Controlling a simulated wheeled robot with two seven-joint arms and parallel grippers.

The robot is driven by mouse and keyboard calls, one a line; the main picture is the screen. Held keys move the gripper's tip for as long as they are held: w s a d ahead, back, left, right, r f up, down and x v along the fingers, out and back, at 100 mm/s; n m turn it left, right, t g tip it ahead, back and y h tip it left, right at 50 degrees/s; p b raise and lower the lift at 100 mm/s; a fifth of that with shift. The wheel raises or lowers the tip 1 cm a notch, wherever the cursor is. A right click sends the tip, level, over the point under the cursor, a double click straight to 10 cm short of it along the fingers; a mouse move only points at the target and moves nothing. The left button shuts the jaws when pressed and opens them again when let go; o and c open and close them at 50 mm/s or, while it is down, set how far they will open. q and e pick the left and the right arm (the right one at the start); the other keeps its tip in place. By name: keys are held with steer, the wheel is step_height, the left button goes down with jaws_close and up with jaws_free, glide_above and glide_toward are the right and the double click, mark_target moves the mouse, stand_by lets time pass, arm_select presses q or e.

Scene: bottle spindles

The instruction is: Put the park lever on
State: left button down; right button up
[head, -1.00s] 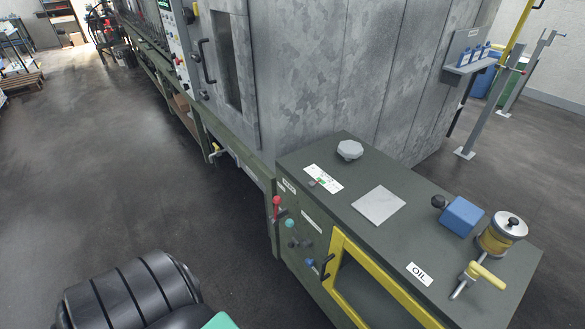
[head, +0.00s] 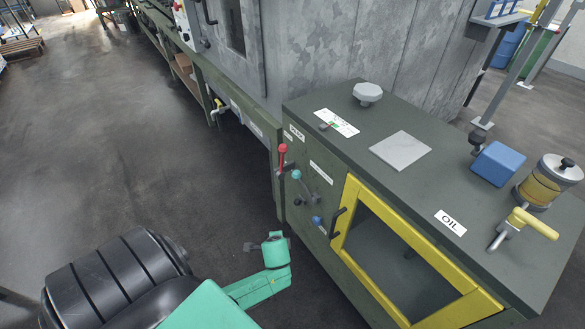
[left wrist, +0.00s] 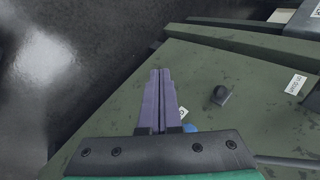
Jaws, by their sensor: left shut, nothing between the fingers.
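A red-knobbed lever (head: 283,149) stands upright on the green cabinet's front left corner in the head view, beside a small white label too small to read surely. A teal-knobbed lever (head: 296,174) and a blue-knobbed lever (head: 317,220) sit lower on the same face. I cannot tell surely which is the park lever. My left gripper (left wrist: 160,100) is shut and empty in the left wrist view, over the green cabinet face, left of a dark knob (left wrist: 221,95). In the head view my left arm is low, in front of the levers and apart from them. My right gripper is out of view.
The cabinet top (head: 350,175) bears a grey knob (head: 368,93), a blue box (head: 497,163) and an oil cup (head: 545,183). A yellow-framed door (head: 350,210) with a dark handle is on the front. Open floor (head: 130,150) lies left of the machine.

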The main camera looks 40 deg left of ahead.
arm_select(q)
steer(key=w+r+m+t+y+b, duration=0.1)
steer(key=w+r+t+y+b, duration=0.2)
steer(key=w+r+b, duration=0.45)
steer(key=m+t+y+p, duration=0.1)
steer(key=t+y+p, duration=0.1)
steer(key=t+y, duration=0.2)
glide_toward(282, 162)
steer(key=w+d+r, duration=0.2)
steer(key=d+r, duration=0.1)
steer(key=r, duration=0.2)
steer(key=shift+s+f, duration=0.1)
steer(key=shift+f, duration=0.15)
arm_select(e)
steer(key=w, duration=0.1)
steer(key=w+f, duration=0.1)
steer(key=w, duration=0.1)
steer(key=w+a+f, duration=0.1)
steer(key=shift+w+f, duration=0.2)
arm_select(q)
steer(key=shift+a, duration=0.1)
steer(key=b+x, duration=0.1)
steer(key=x, duration=0.9)
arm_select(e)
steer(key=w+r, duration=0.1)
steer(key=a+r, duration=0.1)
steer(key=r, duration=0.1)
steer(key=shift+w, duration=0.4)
